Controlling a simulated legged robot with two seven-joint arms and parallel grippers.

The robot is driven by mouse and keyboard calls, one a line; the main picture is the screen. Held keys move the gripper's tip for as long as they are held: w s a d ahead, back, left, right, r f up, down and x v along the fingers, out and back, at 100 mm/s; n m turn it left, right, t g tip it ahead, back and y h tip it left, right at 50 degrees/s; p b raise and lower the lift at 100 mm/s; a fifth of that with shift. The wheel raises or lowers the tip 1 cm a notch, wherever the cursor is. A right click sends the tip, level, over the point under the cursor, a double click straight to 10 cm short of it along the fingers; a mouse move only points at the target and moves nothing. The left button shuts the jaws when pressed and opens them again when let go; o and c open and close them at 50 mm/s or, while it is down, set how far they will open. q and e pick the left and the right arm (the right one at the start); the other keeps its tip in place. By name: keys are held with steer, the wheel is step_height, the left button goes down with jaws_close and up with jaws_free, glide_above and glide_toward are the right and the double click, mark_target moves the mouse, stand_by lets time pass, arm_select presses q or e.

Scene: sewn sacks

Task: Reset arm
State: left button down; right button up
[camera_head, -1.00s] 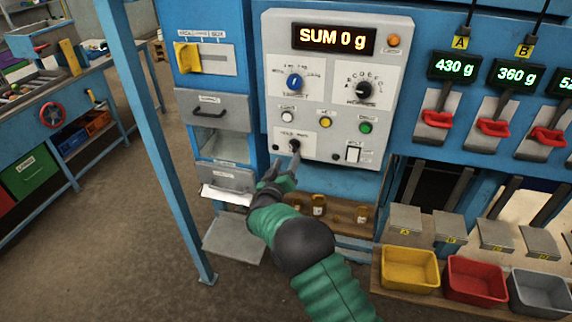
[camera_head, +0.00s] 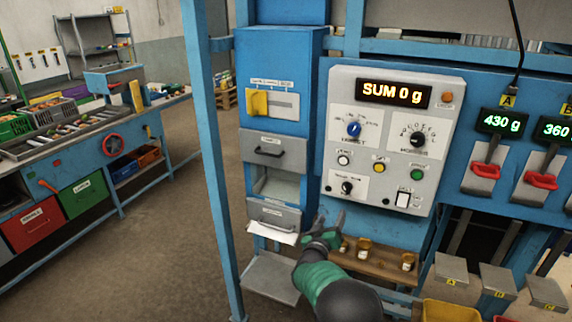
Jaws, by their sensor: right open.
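My right gripper (camera_head: 331,223) is in the lower middle of the head view, at the end of my green-sleeved arm (camera_head: 328,284). Its fingers point up and stand apart, with nothing seen between them. It is just below the grey control panel (camera_head: 338,206), whose display reads "SUM 0 g". The small black lower-left knob (camera_head: 347,188) is above the fingertips, and a gap shows between them. My left gripper is not in view.
A blue cabinet with a yellow lever (camera_head: 258,104) and grey drawers (camera_head: 276,153) stands left of the panel. A wooden shelf (camera_head: 377,266) holds small jars beside my gripper. Red-handled levers (camera_head: 541,181) are at right. A blue post (camera_head: 212,160) stands left; open floor lies beyond it.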

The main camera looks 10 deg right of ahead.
steer(key=s+a+f+n+g+y+b, duration=0.1)
steer(key=s+a+f+g+y, duration=0.25)
steer(key=s, duration=0.55)
steer(key=s+a+f+g+y+b, duration=0.1)
steer(key=s+a+f+g+y, duration=0.15)
steer(key=s+a+y, duration=0.4)
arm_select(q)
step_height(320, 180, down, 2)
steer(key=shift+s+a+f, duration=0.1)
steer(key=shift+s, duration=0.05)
arm_select(e)
steer(key=s+d+f+g, duration=0.1)
steer(key=s+f+g, duration=0.1)
steer(key=s, duration=1.1)
steer(key=s+d+f+g, duration=0.1)
steer(key=s+f+g, duration=0.2)
steer(key=s, duration=1)
steer(key=shift+s+f+m+g+h, duration=0.2)
steer(key=shift+s+m+g+h, duration=0.1)
steer(key=shift+g, duration=0.4)
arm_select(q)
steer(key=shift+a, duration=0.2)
arm_select(e)
steer(key=shift+a, duration=0.25)
